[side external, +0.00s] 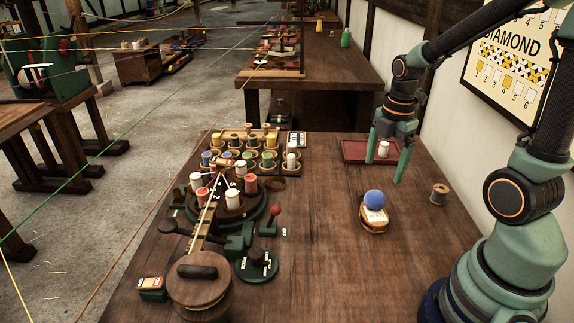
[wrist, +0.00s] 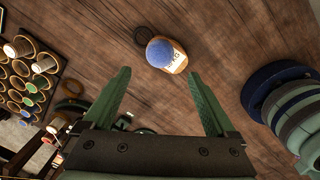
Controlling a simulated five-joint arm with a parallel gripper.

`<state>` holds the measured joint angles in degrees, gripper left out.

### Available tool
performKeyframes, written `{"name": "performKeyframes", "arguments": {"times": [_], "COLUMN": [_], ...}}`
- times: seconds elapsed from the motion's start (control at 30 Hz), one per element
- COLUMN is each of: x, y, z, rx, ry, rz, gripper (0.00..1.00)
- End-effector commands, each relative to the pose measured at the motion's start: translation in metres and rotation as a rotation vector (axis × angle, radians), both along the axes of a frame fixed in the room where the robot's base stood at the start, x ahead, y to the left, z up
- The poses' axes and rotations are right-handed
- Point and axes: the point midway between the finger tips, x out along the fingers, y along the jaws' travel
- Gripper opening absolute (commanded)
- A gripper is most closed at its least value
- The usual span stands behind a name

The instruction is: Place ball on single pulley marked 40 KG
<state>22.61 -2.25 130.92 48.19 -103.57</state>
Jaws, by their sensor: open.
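A blue ball (side external: 374,199) sits on top of a small wooden pulley (side external: 373,229) with a white label on the right half of the bench. In the wrist view the ball (wrist: 159,52) covers part of the pulley (wrist: 181,66); "KG" shows on its label, but the number is hard to read. My gripper (side external: 385,172) is open and empty, above the bench and behind the ball in the side view. In the wrist view my gripper's (wrist: 158,73) spread fingers point toward the ball, with nothing between them.
A red tray (side external: 352,150) with a white spool (side external: 383,149) lies behind my gripper. A rack of colored spools (side external: 240,140) and a winding device (side external: 240,205) fill the left. Bench around the pulley is clear.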

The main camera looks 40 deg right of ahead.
Motion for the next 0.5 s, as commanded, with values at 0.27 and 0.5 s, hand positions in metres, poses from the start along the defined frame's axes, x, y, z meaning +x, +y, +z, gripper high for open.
{"name": "performKeyframes", "arguments": {"times": [0.27, 0.5], "x": [0.0, 0.006], "y": [0.003, 0.035], "z": [0.023, 0.051], "rx": [-0.002, 0.01], "ry": [-0.011, -0.131], "rz": [-0.028, -0.353], "gripper": [0.92, 0.92]}}
